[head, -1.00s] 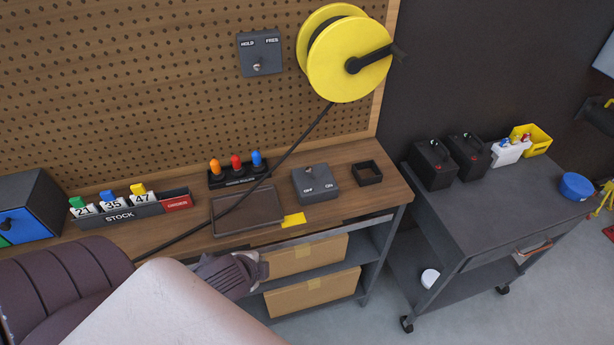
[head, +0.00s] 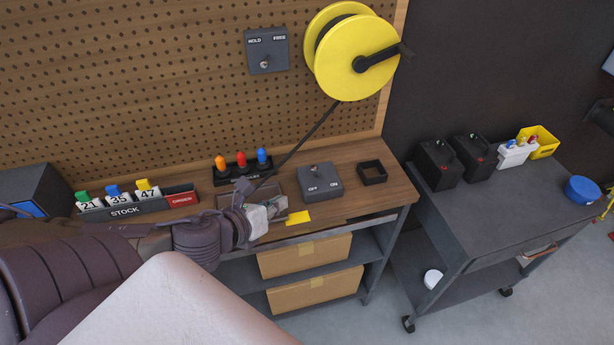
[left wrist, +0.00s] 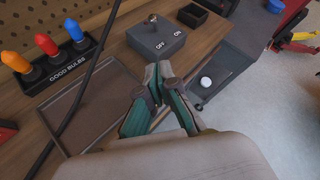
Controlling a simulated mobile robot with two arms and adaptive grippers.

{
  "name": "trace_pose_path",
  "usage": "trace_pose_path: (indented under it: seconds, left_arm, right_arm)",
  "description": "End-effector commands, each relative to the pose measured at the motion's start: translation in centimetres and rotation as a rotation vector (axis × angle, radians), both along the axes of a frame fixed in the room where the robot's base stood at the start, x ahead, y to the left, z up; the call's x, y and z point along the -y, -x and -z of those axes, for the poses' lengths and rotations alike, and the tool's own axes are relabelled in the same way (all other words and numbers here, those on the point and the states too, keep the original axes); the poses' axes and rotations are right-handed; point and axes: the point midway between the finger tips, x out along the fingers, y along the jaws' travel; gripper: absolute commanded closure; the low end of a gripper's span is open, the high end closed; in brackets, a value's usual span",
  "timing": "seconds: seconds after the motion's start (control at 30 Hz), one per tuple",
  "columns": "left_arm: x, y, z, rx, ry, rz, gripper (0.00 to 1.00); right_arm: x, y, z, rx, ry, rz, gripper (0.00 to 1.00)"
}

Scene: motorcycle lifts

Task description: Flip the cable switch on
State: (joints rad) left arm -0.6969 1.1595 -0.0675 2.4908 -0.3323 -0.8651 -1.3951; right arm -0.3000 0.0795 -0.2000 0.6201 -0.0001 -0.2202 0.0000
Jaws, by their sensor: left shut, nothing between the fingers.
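The cable switch is a grey box (head: 322,186) marked OFF and ON on the wooden bench, left of a small black tray. Its small lever (head: 314,171) appears nearer the OFF side. The box also shows at the top of the left wrist view (left wrist: 157,44), with its knob (left wrist: 152,18) standing up. My left gripper (head: 279,209) is over the bench's front part, in front and to the left of the box. In the left wrist view its fingertips (left wrist: 157,74) are together and empty, just short of the box and apart from the lever. My right gripper is not in view.
A yellow cable reel (head: 352,55) and a HOLD/FREE box (head: 266,50) are on the pegboard. A black cable runs from the reel down across the brown tray (left wrist: 95,112). Coloured bulbs (head: 241,160) stand behind. A small black tray (head: 372,172) sits to the right.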

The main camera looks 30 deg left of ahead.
Motion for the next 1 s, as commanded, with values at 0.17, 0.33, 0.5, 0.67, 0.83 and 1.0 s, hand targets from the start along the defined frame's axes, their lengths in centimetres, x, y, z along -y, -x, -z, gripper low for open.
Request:
trace_pose_path:
  seconds: [0.17, 0.33, 0.5, 0.67, 0.83, 1.0]
  left_arm:
    - [0.0, -0.1, 0.1, 0.0, 0.002, -0.003, 1.0]
    - [-0.1, -1.1, 0.6, 0.003, 0.002, -0.006, 1.0]
    - [-0.1, -2.9, 1.4, 0.004, 0.005, -0.008, 1.0]
    - [-0.1, -5.0, 2.5, 0.004, 0.007, -0.008, 1.0]
    - [-0.1, -7.7, 3.9, 0.003, 0.005, -0.009, 1.0]
    - [-0.5, -10.4, 4.0, 0.003, 0.004, -0.006, 1.0]
  right_arm:
    - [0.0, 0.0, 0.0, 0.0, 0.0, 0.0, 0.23]
    - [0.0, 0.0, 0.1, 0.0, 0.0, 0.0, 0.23]
    - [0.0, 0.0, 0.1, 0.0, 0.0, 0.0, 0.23]
    - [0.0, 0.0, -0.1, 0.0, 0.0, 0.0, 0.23]
    - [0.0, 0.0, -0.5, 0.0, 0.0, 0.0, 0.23]
    - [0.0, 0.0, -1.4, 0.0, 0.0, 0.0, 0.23]
